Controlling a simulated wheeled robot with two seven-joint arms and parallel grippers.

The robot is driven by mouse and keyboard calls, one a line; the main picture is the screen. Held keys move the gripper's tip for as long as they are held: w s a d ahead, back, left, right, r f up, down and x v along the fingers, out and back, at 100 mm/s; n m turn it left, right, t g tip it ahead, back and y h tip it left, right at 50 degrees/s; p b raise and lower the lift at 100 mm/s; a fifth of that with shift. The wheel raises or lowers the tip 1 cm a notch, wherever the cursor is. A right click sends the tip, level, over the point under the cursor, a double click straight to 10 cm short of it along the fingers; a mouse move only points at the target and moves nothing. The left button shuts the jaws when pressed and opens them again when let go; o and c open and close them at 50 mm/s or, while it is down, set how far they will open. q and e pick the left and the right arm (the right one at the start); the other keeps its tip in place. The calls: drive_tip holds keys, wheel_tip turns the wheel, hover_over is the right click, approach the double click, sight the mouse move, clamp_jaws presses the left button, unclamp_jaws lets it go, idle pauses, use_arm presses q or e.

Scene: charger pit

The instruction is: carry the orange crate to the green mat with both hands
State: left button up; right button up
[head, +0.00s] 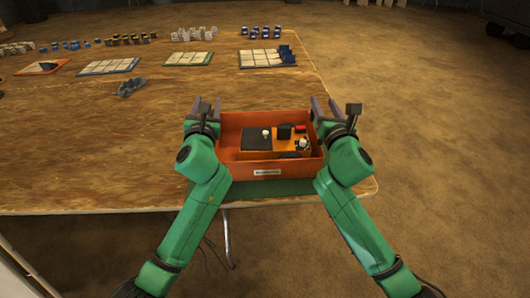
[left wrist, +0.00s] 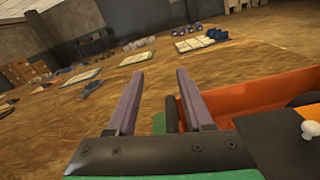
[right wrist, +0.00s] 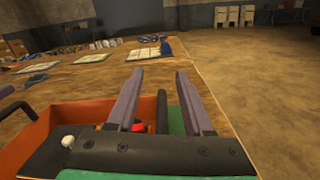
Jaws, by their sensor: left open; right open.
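The orange crate (head: 230,122) sits upright at the table's front edge, with the green mat (head: 285,188) showing beneath and in front of it. It holds a black-and-orange device and small dark and red items. My left gripper (head: 205,105) is open beside the crate's left wall; my right gripper (head: 323,106) is open beside its right wall. In the left wrist view a dark upright handle (left wrist: 172,112) stands between the spread fingers (left wrist: 158,74). In the right wrist view a similar dark handle (right wrist: 162,108) shows between the fingers (right wrist: 160,74). Contact with either handle cannot be told.
The wooden table (head: 90,160) is largely bare left of the crate. A grey cable-like item (head: 131,87) lies there. Farther back are several flat trays (head: 110,66) and rows of small blue, white and yellow parts. The table's right edge is close to my right gripper.

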use_arm(q)
drive_tip(key=shift+s, duration=0.1)
use_arm(e)
drive_tip(key=shift+f, duration=0.1)
use_arm(q)
drive_tip(key=s, duration=0.4)
drive_tip(key=s+d, duration=0.1)
drive_tip(key=s, duration=0.6)
drive_tip(key=shift+s+d, duration=0.15)
drive_tip(key=shift+s, duration=0.15)
use_arm(e)
drive_tip(key=shift+s, duration=0.1)
drive_tip(key=s+d, duration=0.1)
drive_tip(key=s, duration=1.1)
use_arm(q)
drive_tip(key=shift+f, duration=0.1)
use_arm(e)
drive_tip(key=shift+d, duration=0.1)
